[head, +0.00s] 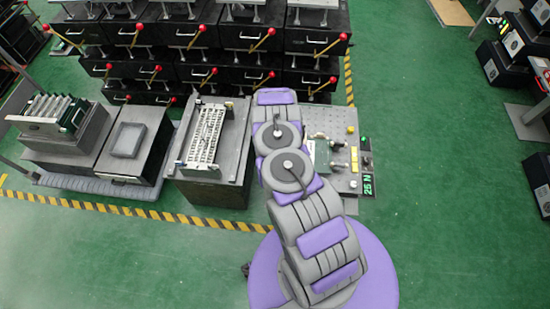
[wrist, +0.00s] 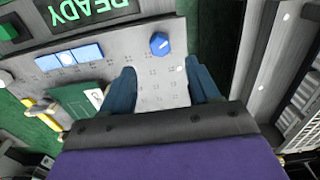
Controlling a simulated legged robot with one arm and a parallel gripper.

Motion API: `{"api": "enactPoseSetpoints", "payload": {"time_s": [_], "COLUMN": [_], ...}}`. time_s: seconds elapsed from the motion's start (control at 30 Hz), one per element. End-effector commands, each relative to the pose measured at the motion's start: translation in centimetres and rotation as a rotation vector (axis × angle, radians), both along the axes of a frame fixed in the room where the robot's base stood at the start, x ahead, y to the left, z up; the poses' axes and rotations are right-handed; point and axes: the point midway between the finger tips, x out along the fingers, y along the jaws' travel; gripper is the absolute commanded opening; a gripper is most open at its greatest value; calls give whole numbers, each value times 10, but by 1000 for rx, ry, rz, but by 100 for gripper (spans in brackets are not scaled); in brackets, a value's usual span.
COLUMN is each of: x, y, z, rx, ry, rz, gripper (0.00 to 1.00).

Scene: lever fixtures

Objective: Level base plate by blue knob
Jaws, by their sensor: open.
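The blue knob (wrist: 160,44) shows in the wrist view, upper middle, on the light grey base plate (wrist: 120,52) with small hole marks. My gripper (wrist: 163,82) is open, its two teal fingers spread apart over the plate. The knob lies beyond the fingertips, roughly in line with the gap between them, and nothing is held. In the head view the grey base plate (head: 335,120) is partly behind my purple and grey arm. My gripper and the knob cannot be made out there.
A green READY display (wrist: 88,8), blue-and-white squares (wrist: 90,52) and a green block (wrist: 82,98) are near the knob. In the head view, a ladder-like fixture (head: 205,135) stands left, red-knobbed levers (head: 260,40) line the back, and green floor (head: 440,200) is clear right.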

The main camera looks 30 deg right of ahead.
Motion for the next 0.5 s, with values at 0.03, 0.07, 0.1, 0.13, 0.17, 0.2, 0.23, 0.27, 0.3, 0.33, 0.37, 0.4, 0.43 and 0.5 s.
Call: {"api": "enactPoseSetpoints", "payload": {"time_s": [0.03,0.07,0.1,0.13,0.17,0.2,0.23,0.27,0.3,0.33,0.37,0.4,0.43,0.5], "x": [1,1,2,2,3,3,2,2,2,2,2,2,2,1], "y": [1,1,1,0,1,0,0,0,0,0,0,0,0,-1], "z": [17,24,33,39,45,52,57,60,64,67,69,72,73,75], "rx": [0,1,1,1,1,1,1,1,0,0,0,-1,-1,-1], "ry": [-1,-2,-3,-3,-4,-4,-3,-3,-2,-2,-1,-1,-1,-1], "rz": [0,0,0,0,0,0,-1,-1,0,1,0,0,1,0], "gripper": [61,61,61,61,61,61,61,61,61,61,61,61,61,61]}}
